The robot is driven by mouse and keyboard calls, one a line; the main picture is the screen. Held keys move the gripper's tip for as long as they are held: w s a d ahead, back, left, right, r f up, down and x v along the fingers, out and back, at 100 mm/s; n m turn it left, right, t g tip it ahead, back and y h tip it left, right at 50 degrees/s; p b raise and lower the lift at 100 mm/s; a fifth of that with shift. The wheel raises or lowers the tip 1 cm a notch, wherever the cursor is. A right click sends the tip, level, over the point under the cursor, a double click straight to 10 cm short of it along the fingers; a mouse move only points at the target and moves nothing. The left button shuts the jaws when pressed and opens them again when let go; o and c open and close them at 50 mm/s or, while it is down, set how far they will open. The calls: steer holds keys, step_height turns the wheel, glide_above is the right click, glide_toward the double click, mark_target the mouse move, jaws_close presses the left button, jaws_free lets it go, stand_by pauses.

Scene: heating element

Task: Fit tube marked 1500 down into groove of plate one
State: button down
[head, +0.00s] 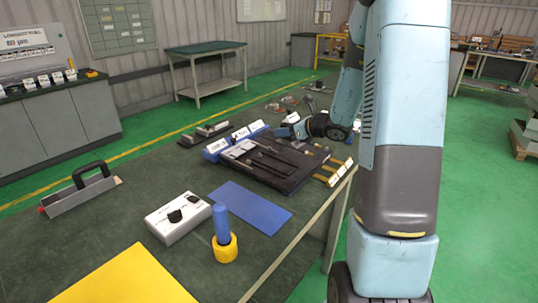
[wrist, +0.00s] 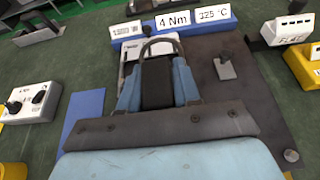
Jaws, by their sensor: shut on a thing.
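My gripper (wrist: 157,64) shows in the wrist view with its two blue fingers around a dark block, and a thin grey looped tube (wrist: 160,41) rises beyond the fingertips. It appears shut on this tube; no marking on it is readable. In the head view my gripper (head: 288,131) is low over the back of the dark plate (head: 268,180) on the bench. Dark tubes or bars lie on that plate. In the wrist view the plate (wrist: 235,90) spreads to the right of the fingers. Any groove below is hidden by the gripper.
A blue rack (head: 216,147) with white labels stands behind the plate; the wrist view reads 4 Nm and 325 °C. A blue mat (head: 250,207), white control box (head: 178,218) and blue-handled tool (head: 222,225) stand nearer.

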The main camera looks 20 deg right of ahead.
glide_above(270, 161)
step_height(270, 161, down, 5)
steer(key=shift+s+d+f, duration=0.1)
steer(key=shift+d+f, duration=0.05)
steer(key=shift+f, duration=0.05)
steer(key=shift+a+f, duration=0.15)
steer(key=shift+f, duration=0.85)
steer(key=shift+a+f, duration=0.15)
steer(key=shift+f, duration=0.8)
steer(key=c, duration=0.8)
jaws_free()
